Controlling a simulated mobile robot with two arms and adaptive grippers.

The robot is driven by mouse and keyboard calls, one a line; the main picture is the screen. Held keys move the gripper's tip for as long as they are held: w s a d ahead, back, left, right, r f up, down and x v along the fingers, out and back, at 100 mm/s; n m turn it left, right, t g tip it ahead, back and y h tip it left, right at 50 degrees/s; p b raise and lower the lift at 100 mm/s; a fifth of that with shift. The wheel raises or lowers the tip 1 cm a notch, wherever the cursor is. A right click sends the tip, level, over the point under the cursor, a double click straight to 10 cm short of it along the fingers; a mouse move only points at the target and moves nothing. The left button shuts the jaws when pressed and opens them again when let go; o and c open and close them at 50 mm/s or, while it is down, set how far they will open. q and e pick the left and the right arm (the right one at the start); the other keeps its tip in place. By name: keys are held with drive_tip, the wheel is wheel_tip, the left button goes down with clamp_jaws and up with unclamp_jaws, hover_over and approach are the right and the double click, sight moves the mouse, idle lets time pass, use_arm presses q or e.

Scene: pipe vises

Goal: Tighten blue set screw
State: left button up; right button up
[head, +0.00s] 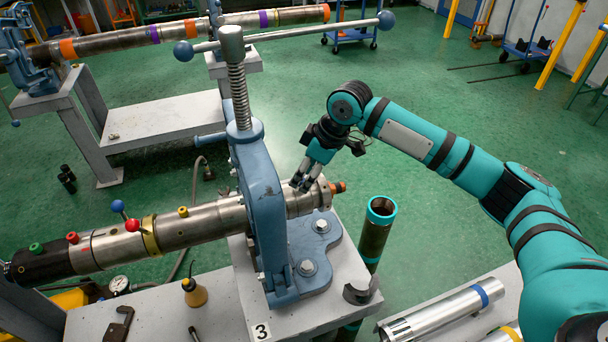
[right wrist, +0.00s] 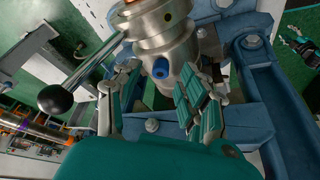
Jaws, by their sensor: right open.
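The blue set screw (right wrist: 161,68) shows in the right wrist view as a small blue knob on the side of a metal pipe fitting (right wrist: 163,32). My right gripper (right wrist: 155,103) is open, with one finger on each side below the screw, and nothing is between the fingers. In the head view, my right gripper (head: 302,183) is at the pipe end (head: 308,202), just right of the blue vise (head: 262,205). The screw cannot be made out there.
A long vise handle (head: 290,35) crosses above the vise. A teal-rimmed pipe (head: 375,235) stands upright right of the bench (head: 340,285). A silver cylinder (head: 445,312) lies at front right. Open green floor extends behind my right arm.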

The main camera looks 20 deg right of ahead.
drive_tip(key=v, duration=1.1)
drive_tip(key=shift+s, duration=0.1)
